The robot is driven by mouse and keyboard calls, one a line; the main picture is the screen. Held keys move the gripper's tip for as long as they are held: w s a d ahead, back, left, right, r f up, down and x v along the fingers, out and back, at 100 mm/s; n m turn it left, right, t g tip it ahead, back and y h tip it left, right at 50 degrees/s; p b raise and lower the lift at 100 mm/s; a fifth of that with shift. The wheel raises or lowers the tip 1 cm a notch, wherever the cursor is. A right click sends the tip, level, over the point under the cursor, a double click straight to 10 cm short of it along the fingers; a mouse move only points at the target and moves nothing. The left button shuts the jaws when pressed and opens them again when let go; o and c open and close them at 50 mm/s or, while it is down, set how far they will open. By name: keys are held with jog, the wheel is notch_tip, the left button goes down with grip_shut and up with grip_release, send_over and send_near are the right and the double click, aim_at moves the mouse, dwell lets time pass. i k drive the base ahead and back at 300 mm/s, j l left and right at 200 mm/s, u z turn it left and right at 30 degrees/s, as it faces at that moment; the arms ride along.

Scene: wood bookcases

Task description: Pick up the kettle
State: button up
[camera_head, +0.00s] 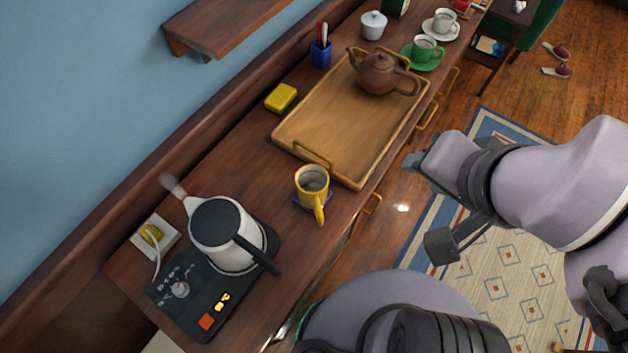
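A white kettle (232,256) with a black lid and a black handle stands upright on a black electric base (185,300) at the left end of the wooden counter. Its spout points to the upper left and a wisp of steam rises there. The handle points to the lower right. My gripper (418,165) is to the right of the counter, over the floor side, well apart from the kettle. Its fingers are not clear enough to tell whether they are open or shut.
A yellow mug (312,184) stands to the kettle's upper right, near a wooden tray (335,135) bearing a brown teapot (376,76). A white outlet box (160,240) with a cord is left of the kettle. A wall shelf (222,32) juts out above. A yellow box (281,98) lies behind.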

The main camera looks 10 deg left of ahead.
aim_at(224, 233)
jog(key=u, duration=2.2)
jog(key=k+l+z, duration=0.1)
jog(key=l+z, duration=0.35)
jog(key=l, duration=0.2)
jog(key=k, duration=0.05)
